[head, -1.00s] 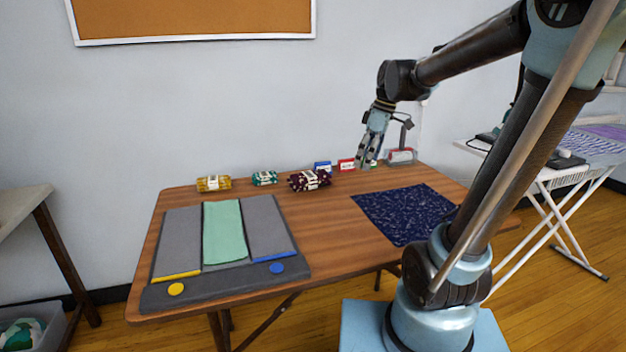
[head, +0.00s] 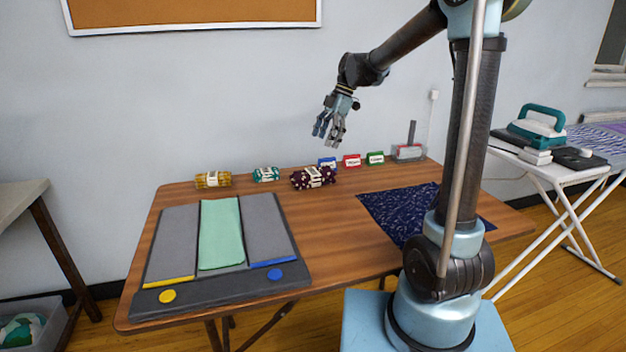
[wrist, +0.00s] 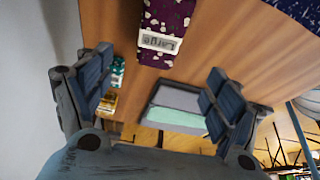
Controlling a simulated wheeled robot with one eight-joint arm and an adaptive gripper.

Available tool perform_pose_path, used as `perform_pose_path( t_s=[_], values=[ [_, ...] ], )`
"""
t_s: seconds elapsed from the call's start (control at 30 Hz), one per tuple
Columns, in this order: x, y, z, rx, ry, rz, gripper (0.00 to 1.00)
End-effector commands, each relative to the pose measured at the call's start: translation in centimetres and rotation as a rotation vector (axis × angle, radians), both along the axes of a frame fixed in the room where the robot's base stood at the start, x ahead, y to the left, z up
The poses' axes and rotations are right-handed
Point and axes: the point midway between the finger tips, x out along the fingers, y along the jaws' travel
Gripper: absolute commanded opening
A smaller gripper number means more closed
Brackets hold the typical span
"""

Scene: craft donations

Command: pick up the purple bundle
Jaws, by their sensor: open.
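The purple bundle (head: 313,178), dark with pale spots and a white band, lies near the back edge of the wooden table. In the wrist view the purple bundle (wrist: 166,22) is at the top centre, with its white label upside down. My gripper (head: 328,139) is open and empty, in the air above the bundle. In the wrist view my gripper's fingers (wrist: 155,92) stand apart at left and right, and the bundle lies beyond them, untouched.
A teal bundle (head: 266,174) and a yellow bundle (head: 213,180) lie to the left. Blue, red (head: 352,161) and green cards stand to the right. A grey folding board with green cloth (head: 221,232) and a navy cloth (head: 392,212) lie in front.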

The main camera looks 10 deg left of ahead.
Motion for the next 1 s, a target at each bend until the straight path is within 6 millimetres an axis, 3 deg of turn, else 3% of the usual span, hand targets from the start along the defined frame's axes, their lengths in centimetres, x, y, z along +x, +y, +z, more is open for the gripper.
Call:
perform_pose_path(
  t_s=[0.4, 0.77, 1.0],
  values=[
    [-1.3, 2.2, -6.7, 0.0, 0.0, -0.002, 0.84],
    [-1.7, 3.0, -9.2, -0.001, 0.0, -0.004, 0.84],
    [-1.9, 3.7, -12.3, -0.001, -0.001, -0.002, 0.84]
  ],
)
